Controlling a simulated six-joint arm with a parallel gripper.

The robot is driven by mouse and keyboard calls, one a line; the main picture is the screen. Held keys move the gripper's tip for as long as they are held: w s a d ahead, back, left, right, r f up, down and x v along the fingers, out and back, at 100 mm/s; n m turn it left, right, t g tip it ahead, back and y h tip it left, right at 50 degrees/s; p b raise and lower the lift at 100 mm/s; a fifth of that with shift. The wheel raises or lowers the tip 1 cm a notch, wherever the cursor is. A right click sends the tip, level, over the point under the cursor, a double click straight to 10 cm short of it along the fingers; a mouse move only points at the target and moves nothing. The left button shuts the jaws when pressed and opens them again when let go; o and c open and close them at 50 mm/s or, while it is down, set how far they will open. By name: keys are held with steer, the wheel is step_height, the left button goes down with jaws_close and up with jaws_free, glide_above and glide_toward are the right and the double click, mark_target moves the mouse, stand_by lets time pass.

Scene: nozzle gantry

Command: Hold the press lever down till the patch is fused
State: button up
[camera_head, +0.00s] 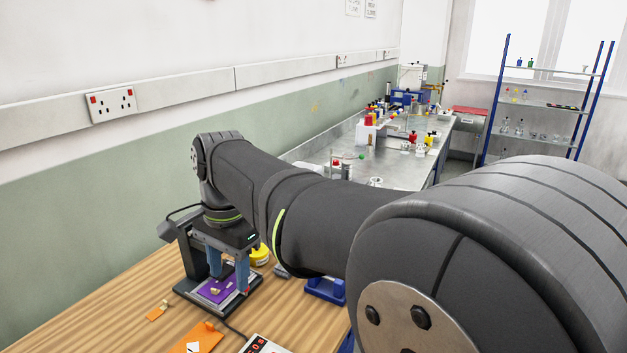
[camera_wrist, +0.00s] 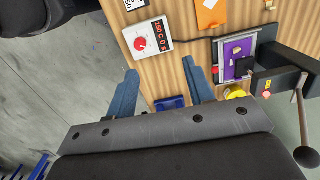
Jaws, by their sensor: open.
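The heat press (camera_head: 186,260) stands on the wooden table, its flat base holding a purple cloth (camera_head: 214,291). In the wrist view the purple cloth (camera_wrist: 230,64) lies on the right, with a dark piece over part of it. The press arm (camera_wrist: 283,58) reaches from the right edge. The press lever (camera_wrist: 303,118), a thin rod with a dark round knob (camera_wrist: 306,157), is at the lower right, apart from my fingers. My gripper (camera_wrist: 159,67) is open and empty, its blue fingers wide apart. In the head view my gripper (camera_head: 228,283) overlaps the press, so their distance is unclear.
A control box (camera_wrist: 147,42) with a red dial and lit display sits near the press; its cable runs to it. An orange cloth (camera_head: 200,338), a yellow round item (camera_head: 260,255) and a blue tray (camera_head: 325,290) lie around. A cluttered metal bench (camera_head: 400,160) stands behind.

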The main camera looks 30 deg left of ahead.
steer(key=w+r+m+g+y, duration=0.3)
steer(key=w+m+y, duration=1)
steer(key=w+y, duration=0.55)
steer(key=shift+h, duration=0.55)
steer(key=x, duration=0.6)
steer(key=w+x, duration=0.1)
steer(key=x, duration=1)
steer(key=shift+w+a+r, duration=0.25)
steer(key=shift+a, duration=0.35)
jaws_close()
